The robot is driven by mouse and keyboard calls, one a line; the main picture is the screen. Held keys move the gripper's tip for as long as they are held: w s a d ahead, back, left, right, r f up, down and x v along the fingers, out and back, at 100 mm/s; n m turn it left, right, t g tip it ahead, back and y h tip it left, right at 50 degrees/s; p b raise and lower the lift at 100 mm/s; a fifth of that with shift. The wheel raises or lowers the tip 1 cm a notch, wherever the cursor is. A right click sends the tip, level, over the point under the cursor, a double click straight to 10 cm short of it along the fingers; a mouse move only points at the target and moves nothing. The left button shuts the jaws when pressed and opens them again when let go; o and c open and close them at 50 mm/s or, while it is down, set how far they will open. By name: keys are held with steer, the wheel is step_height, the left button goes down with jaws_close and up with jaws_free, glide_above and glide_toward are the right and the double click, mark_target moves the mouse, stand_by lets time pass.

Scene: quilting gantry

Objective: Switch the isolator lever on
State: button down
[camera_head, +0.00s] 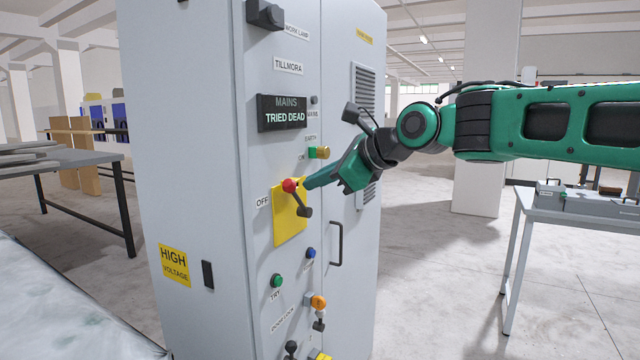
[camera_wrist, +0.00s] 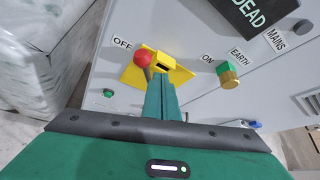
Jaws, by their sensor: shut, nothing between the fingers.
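The isolator lever has a red knob (camera_head: 289,185) and sits on a yellow plate (camera_head: 290,226) on the grey cabinet's front. The knob is at the side of the OFF label (camera_head: 263,201); it also shows in the wrist view (camera_wrist: 142,57). A dark part (camera_head: 304,211) of the lever sits below the knob. My gripper (camera_head: 309,184) is shut and empty. Its fingertips are right beside the knob on the ON side, in front of the yellow plate; I cannot tell whether they touch it. The wrist view shows the closed fingers (camera_wrist: 160,84) between knob and ON label (camera_wrist: 208,59).
A display (camera_head: 282,113) reads MAINS TRIED DEAD. A green and yellow earth knob (camera_head: 319,153) sticks out just above my gripper. Below are a green button (camera_head: 276,281), a blue button (camera_head: 311,253), an orange door-lock knob (camera_head: 318,301) and a door handle (camera_head: 336,243).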

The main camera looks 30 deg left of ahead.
stand_by(0.4)
steer(key=shift+r, duration=0.8)
steer(key=d+r, duration=0.2)
steer(key=d, duration=0.9)
steer(key=shift+s+d, duration=0.2)
steer(key=shift+d, duration=0.05)
